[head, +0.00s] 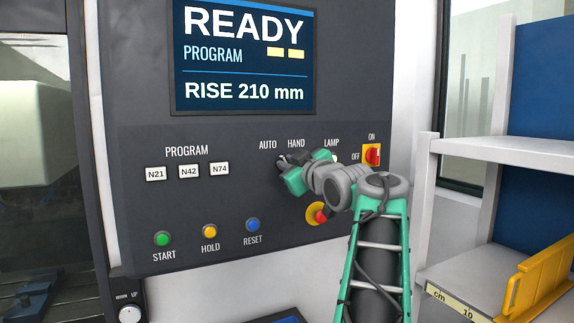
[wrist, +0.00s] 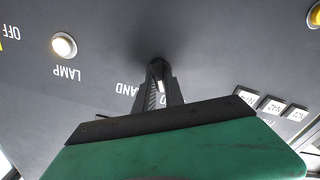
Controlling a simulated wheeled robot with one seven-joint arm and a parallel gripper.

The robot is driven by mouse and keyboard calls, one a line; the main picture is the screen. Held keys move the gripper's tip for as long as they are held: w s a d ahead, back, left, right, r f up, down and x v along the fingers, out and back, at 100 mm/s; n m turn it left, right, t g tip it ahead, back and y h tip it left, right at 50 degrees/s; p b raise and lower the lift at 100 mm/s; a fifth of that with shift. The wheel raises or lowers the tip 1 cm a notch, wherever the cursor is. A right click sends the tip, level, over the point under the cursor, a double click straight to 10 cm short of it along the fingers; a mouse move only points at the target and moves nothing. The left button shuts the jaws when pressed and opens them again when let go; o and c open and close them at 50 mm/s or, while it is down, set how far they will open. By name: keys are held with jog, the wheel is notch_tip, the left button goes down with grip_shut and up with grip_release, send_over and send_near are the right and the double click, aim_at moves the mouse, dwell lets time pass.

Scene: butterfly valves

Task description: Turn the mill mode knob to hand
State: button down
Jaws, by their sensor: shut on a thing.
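The mill mode knob (wrist: 157,72) is a small dark knob on the grey control panel (head: 240,138), under the AUTO and HAND labels. In the head view my gripper (head: 283,161) covers most of it. In the wrist view, which is upside down, my gripper (wrist: 160,92) is shut on the knob, with dark fingers reaching to the panel and a pale mark between them. The HAND label (wrist: 132,88) is partly hidden by a finger, and AUTO is mostly hidden there. I cannot tell clearly which label the knob points to.
Right of the knob are a white lamp button (wrist: 64,46) and a red-and-yellow ON/OFF switch (head: 372,155). A red stop button (head: 318,214) lies below my arm. PROGRAM buttons (head: 189,171) and START, HOLD and RESET buttons sit to the left. Shelves (head: 495,150) stand at right.

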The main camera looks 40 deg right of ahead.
jog(key=shift+m, duration=0.4)
jog(key=m, duration=1.1)
jog(key=shift+s+d+r+p, duration=0.1)
jog(key=shift+d+p, duration=0.15)
jog(key=shift+p, duration=0.15)
dwell(0.6)
jog(key=c, duration=1.4)
grip_release()
jog(key=shift+c, duration=0.2)
jog(key=shift+s, duration=0.1)
jog(key=b+v, duration=0.2)
jog(key=v, duration=0.5)
jog(key=shift+s+b, duration=0.3)
jog(key=shift+b, duration=0.05)
